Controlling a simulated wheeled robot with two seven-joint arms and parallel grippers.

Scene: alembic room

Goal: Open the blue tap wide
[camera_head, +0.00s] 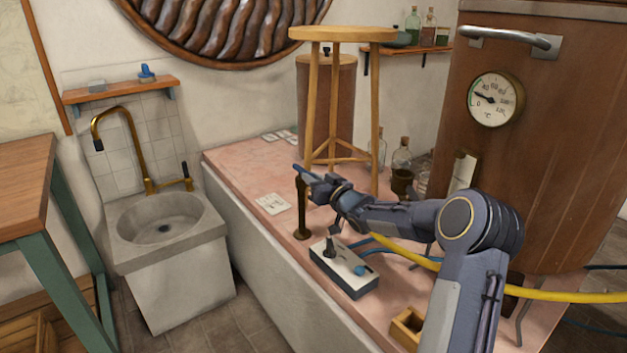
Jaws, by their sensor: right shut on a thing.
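The blue tap (302,212) appears to be the slim dark brass post standing on the pink bench top, with a blue lever (300,169) at its top. My right gripper (315,184) reaches in from the right and is shut on the blue lever at the top of the post. The fingers hide part of the lever and the post's top, so how far the tap is turned cannot be told. My left gripper is not in view.
A control box (345,268) with a black lever and blue knob sits in front of the post. A yellow hose (405,252) crosses the bench. A wooden stool (342,35) and a large copper vessel (540,140) with a gauge stand behind. A stone sink (165,230) is left.

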